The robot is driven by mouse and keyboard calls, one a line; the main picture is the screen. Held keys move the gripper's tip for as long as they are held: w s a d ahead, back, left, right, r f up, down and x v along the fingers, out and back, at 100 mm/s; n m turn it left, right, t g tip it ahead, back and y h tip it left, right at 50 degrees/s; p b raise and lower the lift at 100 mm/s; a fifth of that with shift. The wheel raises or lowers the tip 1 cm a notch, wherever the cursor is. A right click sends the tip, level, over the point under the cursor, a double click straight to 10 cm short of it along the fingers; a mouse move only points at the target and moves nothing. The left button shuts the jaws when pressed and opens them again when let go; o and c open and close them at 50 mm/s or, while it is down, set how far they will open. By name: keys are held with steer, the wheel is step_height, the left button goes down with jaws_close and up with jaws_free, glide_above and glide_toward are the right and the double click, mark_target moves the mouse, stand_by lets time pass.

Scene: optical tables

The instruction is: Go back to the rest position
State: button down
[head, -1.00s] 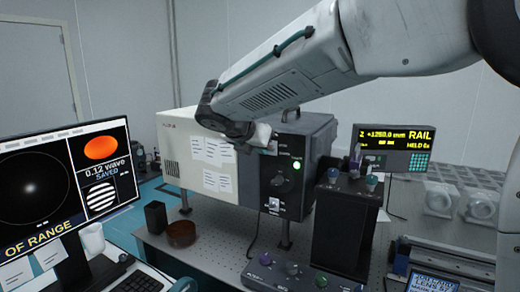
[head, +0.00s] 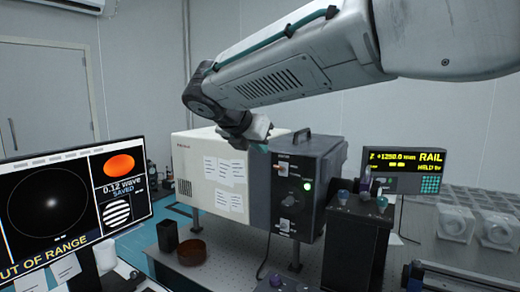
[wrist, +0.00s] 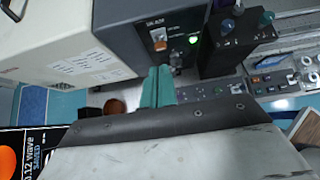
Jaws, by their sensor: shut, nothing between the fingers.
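My gripper shows in the wrist view (wrist: 158,88) as two teal fingers pressed together, with nothing between them. In the head view my arm reaches in from the upper right, and my gripper (head: 262,130) is small and partly hidden by the wrist. It appears in front of the upper part of a white and dark-grey instrument box (head: 205,160). In the wrist view the box's dark front panel (wrist: 150,25) with a green light lies beyond the fingertips. I cannot tell the exact gap.
A monitor (head: 75,205) stands at left. A black cup (head: 167,236) and a brown dish (head: 191,252) sit on the table by the box. A black pedestal with knobs (head: 357,245) and a rail readout (head: 405,172) stand to the right. Lens mounts (head: 455,224) are at far right.

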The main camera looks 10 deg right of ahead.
steer(key=s+d+f+m+g+y, duration=0.2)
steer(key=s+d+f+m, duration=0.3)
steer(key=s+m, duration=0.4)
steer(key=s+d+f+m+g+y, duration=0.2)
steer(key=s+d+f+m, duration=0.4)
steer(key=s, duration=0.8)
steer(key=s+d+f+m+g+y, duration=0.2)
steer(key=s+d+f+m, duration=0.3)
steer(key=s+m, duration=0.7)
step_height(320, 180, down, 2)
steer(key=shift+s+d+f+m+g+y, duration=0.2)
steer(key=shift+d+f+m+g+y, duration=0.15)
steer(key=shift+m, duration=0.25)
steer(key=shift+r, duration=0.1)
